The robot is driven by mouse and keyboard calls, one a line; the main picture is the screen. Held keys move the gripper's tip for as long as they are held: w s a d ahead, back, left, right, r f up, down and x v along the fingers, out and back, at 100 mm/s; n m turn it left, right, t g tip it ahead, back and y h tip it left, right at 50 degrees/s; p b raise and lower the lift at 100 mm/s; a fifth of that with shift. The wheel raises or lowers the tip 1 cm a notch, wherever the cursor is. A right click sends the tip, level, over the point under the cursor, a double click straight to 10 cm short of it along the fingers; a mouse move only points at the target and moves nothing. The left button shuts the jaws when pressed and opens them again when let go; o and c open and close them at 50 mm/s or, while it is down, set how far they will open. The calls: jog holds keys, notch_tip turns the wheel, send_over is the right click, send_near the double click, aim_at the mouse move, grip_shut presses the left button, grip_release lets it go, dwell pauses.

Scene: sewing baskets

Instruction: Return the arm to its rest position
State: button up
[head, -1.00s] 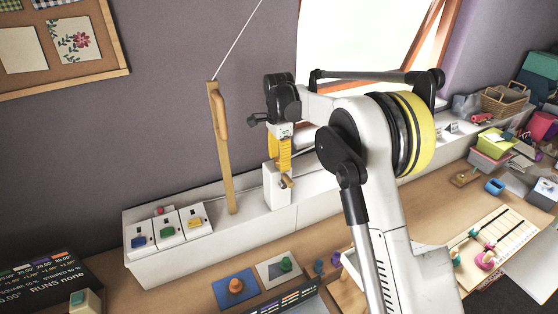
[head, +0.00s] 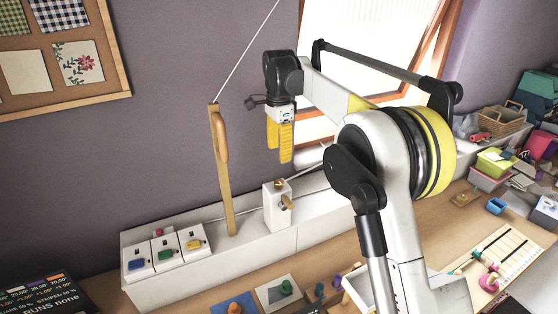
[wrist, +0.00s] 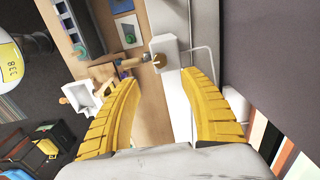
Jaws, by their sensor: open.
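My gripper (head: 280,142) hangs from my raised arm with its yellow fingers pointing down. It is in the air above a white block with a small brass-coloured tap-like fitting (head: 286,202) on the white ledge. The fingers are apart from the block. In the wrist view my gripper (wrist: 163,88) is open, with its two yellow ridged fingers spread and nothing between them. The white block (wrist: 164,54) shows beyond the fingertips in that view.
A wooden post (head: 222,170) with a handle and a cord stands left of my gripper. White boxes with coloured knobs (head: 165,250) sit on the ledge. The desk (head: 330,250) holds knobbed boards and other small things. The window (head: 370,40) is behind my arm.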

dwell(0.3)
jog(key=s+d+r+n+t+b, duration=0.1)
jog(key=s+d+n+t+b, duration=0.15)
jog(key=s+d+b, duration=0.4)
jog(key=s+d+n+t+b, duration=0.1)
jog(key=s+d+n, duration=0.25)
jog(key=s, duration=0.65)
jog(key=s+d+f+n+t+b, duration=0.2)
jog(key=s+f+n+b, duration=0.1)
jog(key=s+f, duration=0.4)
jog(key=s+d+f+n+t+b, duration=0.1)
jog(key=s+d+f+n+b, duration=0.1)
jog(key=s+f, duration=0.6)
jog(key=s+n+b, duration=0.1)
jog(key=s+n, duration=0.1)
jog(key=s, duration=0.3)
jog(key=shift+d+f+n+t, duration=0.3)
jog(key=shift+d+t, duration=0.05)
